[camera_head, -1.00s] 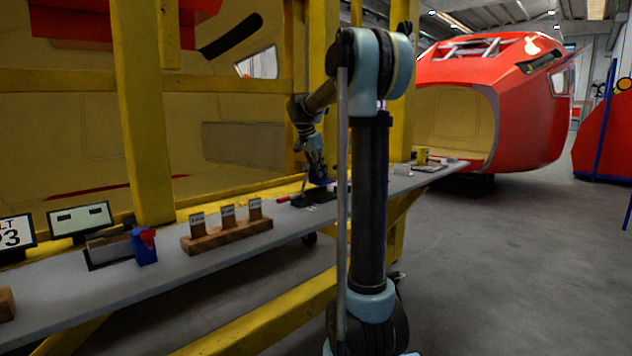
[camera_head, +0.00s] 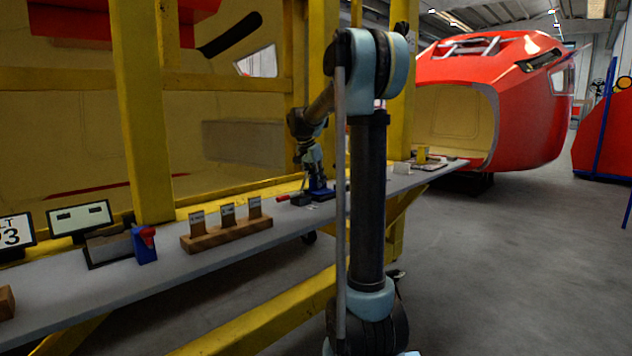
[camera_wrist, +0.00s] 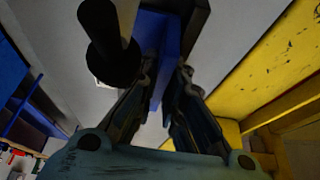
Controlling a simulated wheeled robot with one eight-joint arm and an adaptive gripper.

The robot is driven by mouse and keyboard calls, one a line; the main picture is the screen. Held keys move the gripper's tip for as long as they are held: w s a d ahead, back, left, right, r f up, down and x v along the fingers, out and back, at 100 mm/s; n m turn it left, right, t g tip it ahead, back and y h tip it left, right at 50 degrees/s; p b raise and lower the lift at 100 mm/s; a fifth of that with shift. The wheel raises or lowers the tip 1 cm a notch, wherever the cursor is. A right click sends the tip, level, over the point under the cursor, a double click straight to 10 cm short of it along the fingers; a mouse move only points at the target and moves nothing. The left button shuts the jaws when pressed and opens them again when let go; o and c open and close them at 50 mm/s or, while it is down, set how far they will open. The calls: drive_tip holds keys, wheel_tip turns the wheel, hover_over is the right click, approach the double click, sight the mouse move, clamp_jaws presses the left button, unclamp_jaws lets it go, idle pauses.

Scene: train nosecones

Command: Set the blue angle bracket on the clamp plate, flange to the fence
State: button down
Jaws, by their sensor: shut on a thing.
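My gripper (camera_wrist: 165,78) is shut on the blue angle bracket (camera_wrist: 158,38), which is upright between its fingers in the wrist view. In the head view my gripper (camera_head: 313,172) points down at the shelf, with a small part of the blue bracket (camera_head: 319,189) showing below it. The bracket is low at the dark clamp plate (camera_head: 300,200), which has a red handle (camera_head: 282,198) on its left. In the wrist view a dark block (camera_wrist: 197,14), perhaps the fence, is beside the bracket's far end. I cannot tell whether the bracket touches plate or fence.
In the wrist view a black round-ended post (camera_wrist: 108,50) stands close left of the bracket. A wooden block with upright cards (camera_head: 228,234) is left of the clamp on the grey shelf (camera_head: 190,278). A yellow post (camera_head: 143,120) rises behind.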

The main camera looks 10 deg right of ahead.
drive_tip(key=c, duration=1.7)
unclamp_jaws()
drive_tip(key=shift+f, duration=0.1)
drive_tip(key=shift+r, duration=0.45)
drive_tip(key=v, duration=1.2)
drive_tip(key=shift+s+r, duration=0.1)
drive_tip(key=shift+r, duration=0.05)
drive_tip(key=s+d+f+n+y, duration=0.1)
drive_tip(key=s+f+n, duration=0.2)
drive_tip(key=s+f, duration=0.7)
drive_tip(key=s+d+f+n+y, duration=0.1)
drive_tip(key=s+f+n, duration=0.3)
drive_tip(key=s+f, duration=0.7)
drive_tip(key=s+d+f+n+y, duration=0.1)
drive_tip(key=s+f+n, duration=0.3)
drive_tip(key=s+f, duration=0.7)
drive_tip(key=shift+s+f+y, duration=0.1)
drive_tip(key=shift+s+y, duration=0.05)
drive_tip(key=shift+s, duration=2.2)
drive_tip(key=shift+s+f+y, duration=0.1)
drive_tip(key=shift+s+y, duration=0.05)
drive_tip(key=shift+s, duration=2.15)
